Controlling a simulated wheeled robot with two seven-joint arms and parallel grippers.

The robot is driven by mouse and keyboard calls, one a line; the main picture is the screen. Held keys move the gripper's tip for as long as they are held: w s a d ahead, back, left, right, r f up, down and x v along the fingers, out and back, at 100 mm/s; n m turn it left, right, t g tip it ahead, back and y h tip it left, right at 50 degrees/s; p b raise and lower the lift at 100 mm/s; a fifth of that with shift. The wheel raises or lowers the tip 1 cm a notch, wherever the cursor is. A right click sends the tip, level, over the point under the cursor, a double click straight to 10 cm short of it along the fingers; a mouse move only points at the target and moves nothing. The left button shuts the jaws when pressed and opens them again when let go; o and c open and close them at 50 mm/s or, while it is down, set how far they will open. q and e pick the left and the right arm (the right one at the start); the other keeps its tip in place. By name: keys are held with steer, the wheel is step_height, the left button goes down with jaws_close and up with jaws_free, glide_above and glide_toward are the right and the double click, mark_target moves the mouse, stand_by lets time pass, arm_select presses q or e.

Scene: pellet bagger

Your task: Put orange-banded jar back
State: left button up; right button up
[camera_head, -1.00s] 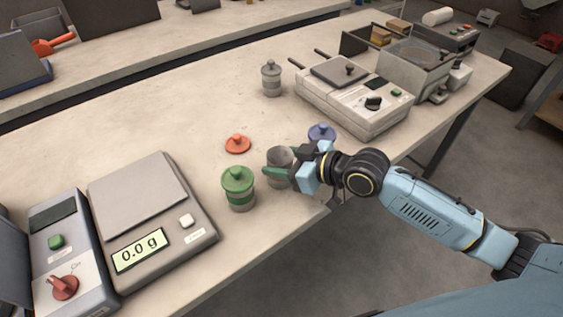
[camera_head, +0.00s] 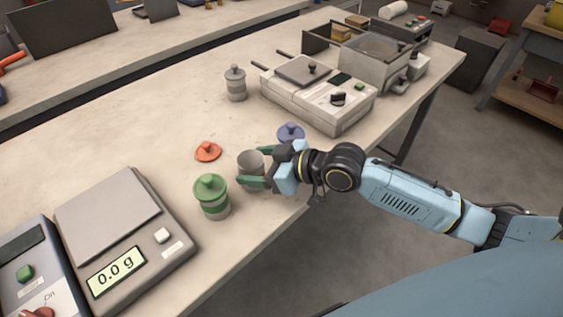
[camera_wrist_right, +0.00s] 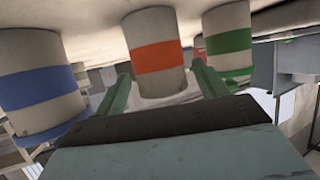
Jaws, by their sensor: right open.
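The orange-banded jar (camera_wrist_right: 156,55) stands on the table, open at the top in the head view (camera_head: 250,160). My right gripper (camera_head: 256,168) is open, its green fingers either side of the jar. The right wrist view, which looks upside down, shows a finger on each side of the orange band (camera_wrist_right: 160,80). I cannot tell whether either finger touches it. An orange knobbed lid (camera_head: 207,151) lies on the table behind the jar. My left gripper is not in view.
A green-lidded jar (camera_head: 212,197) stands close to the left, and a blue-lidded jar (camera_head: 291,133) close to the right, partly behind my gripper. A scale (camera_head: 120,225) reading 0.0 g is at left. A sealer-like machine (camera_head: 318,95) and a grey jar (camera_head: 235,84) stand farther back.

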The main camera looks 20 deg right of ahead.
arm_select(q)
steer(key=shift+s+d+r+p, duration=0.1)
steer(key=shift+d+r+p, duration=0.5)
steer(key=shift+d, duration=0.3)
arm_select(e)
steer(key=v, duration=1)
steer(key=shift+s+d+r, duration=0.15)
steer(key=shift+s+d, duration=0.05)
